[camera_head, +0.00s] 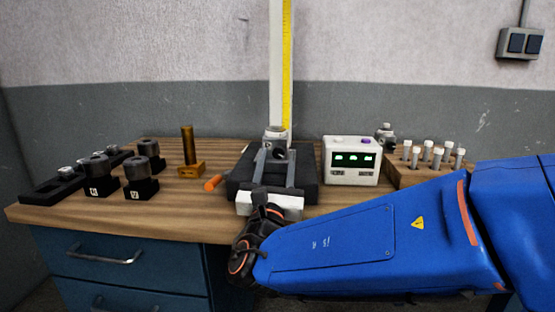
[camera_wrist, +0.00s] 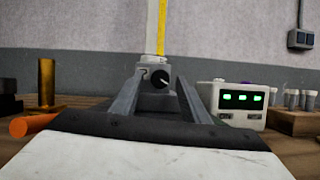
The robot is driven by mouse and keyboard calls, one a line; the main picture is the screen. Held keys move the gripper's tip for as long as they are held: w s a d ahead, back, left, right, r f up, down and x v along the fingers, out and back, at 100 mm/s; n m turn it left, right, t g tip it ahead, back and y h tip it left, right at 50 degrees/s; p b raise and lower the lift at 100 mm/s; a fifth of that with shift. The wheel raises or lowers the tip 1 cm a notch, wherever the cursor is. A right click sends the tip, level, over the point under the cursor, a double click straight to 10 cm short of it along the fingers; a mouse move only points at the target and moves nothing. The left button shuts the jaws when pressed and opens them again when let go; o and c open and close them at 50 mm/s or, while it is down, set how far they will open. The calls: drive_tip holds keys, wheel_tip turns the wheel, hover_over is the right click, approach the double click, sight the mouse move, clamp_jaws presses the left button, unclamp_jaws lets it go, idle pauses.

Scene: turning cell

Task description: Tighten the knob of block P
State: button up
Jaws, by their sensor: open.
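A grey block (camera_head: 275,133) with a round light top stands on the far part of a black base (camera_head: 236,188). In the wrist view, a dark round knob (camera_wrist: 162,78) with a light mark faces me on this block. No letter is readable on it, so I cannot tell whether it is block P. My gripper (camera_head: 274,154) points away from me over the base, its two grey fingers apart. In the wrist view my gripper (camera_wrist: 161,84) has its fingertips to either side of the knob, with nothing held between them. Whether they touch the knob is unclear.
Several black lettered blocks (camera_head: 138,190) stand at the left near a black rack (camera_head: 52,187). A brass post (camera_head: 188,148), an orange handle (camera_head: 213,183), a white display box (camera_head: 352,160) and a wooden rack of white-capped tubes (camera_head: 400,178) flank the base.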

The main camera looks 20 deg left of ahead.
drive_tip(key=shift+w+r, duration=0.15)
drive_tip(key=shift+w, duration=0.15)
drive_tip(key=shift+c, duration=0.7)
clamp_jaws()
drive_tip(key=shift+a+m+h, duration=0.1)
drive_tip(key=shift+m+h, duration=0.75)
drive_tip(key=shift+m, duration=0.8)
drive_tip(key=shift+a+m+h, duration=0.1)
drive_tip(key=shift+m+h, duration=0.75)
drive_tip(key=shift+m, duration=0.8)
drive_tip(key=shift+o, duration=0.7)
unclamp_jaws()
drive_tip(key=shift+n, duration=0.4)
